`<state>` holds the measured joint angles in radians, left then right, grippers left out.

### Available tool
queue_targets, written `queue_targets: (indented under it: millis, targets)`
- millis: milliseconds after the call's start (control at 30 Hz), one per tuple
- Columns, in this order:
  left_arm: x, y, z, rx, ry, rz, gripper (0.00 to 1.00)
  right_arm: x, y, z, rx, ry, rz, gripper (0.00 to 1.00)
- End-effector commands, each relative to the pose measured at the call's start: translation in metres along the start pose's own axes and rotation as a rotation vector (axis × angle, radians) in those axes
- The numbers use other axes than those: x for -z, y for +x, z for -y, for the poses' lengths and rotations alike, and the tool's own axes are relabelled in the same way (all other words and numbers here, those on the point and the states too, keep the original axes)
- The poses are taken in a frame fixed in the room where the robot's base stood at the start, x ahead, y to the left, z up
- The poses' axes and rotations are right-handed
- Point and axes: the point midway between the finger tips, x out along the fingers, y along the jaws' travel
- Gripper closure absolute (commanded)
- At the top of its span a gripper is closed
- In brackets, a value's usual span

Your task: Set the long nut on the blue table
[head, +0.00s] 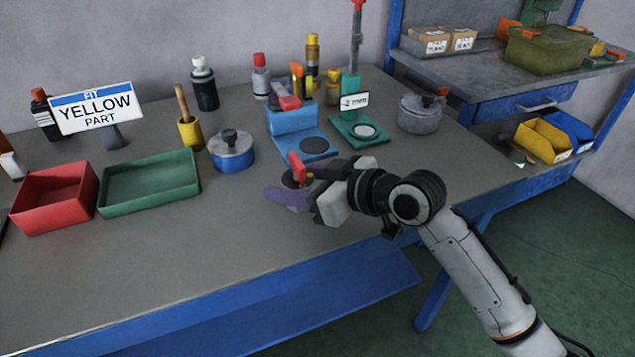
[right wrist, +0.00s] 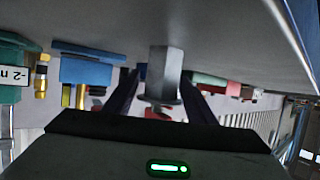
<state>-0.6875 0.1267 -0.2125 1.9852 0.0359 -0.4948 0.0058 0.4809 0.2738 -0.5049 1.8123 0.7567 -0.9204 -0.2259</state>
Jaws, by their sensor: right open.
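A grey six-sided piece with a flange, which looks like the long nut (right wrist: 166,70), is between the dark purple fingers of my right gripper (right wrist: 162,95) in the right wrist view. The fingers are open and apart from it on both sides. In the head view my right gripper (head: 289,197) is low over the front of the bench, and its near finger hides most of the piece. A red part with a dark disc (head: 296,168) shows just above the fingers; I cannot tell if it belongs to the piece. A blue stand (head: 293,120) with a dark round pad is behind. My left gripper is not in view.
A teal stand (head: 357,131) is right of the blue one. A blue pot (head: 231,152), green tray (head: 149,183) and red bin (head: 54,197) are to the left. A grey pot (head: 420,115) is at the back right. The front left bench top is clear.

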Motion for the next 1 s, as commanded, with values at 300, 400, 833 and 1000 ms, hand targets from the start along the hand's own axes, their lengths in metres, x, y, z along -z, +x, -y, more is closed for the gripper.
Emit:
queue_targets:
  millis: [300, 400, 833, 1000]
  targets:
    - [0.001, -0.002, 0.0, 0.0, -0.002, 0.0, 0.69, 0.0, -0.069, 0.0, 0.0, -0.003, 0.002, 0.49]
    - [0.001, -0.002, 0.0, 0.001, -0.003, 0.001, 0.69, 0.0, -0.084, -0.001, -0.001, -0.001, 0.001, 0.49]
    - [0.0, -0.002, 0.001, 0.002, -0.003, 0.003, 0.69, 0.001, -0.099, 0.001, 0.002, 0.001, 0.0, 0.49]
    - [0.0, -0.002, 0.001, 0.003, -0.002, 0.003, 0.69, 0.001, -0.099, 0.001, 0.002, 0.0, 0.0, 0.49]
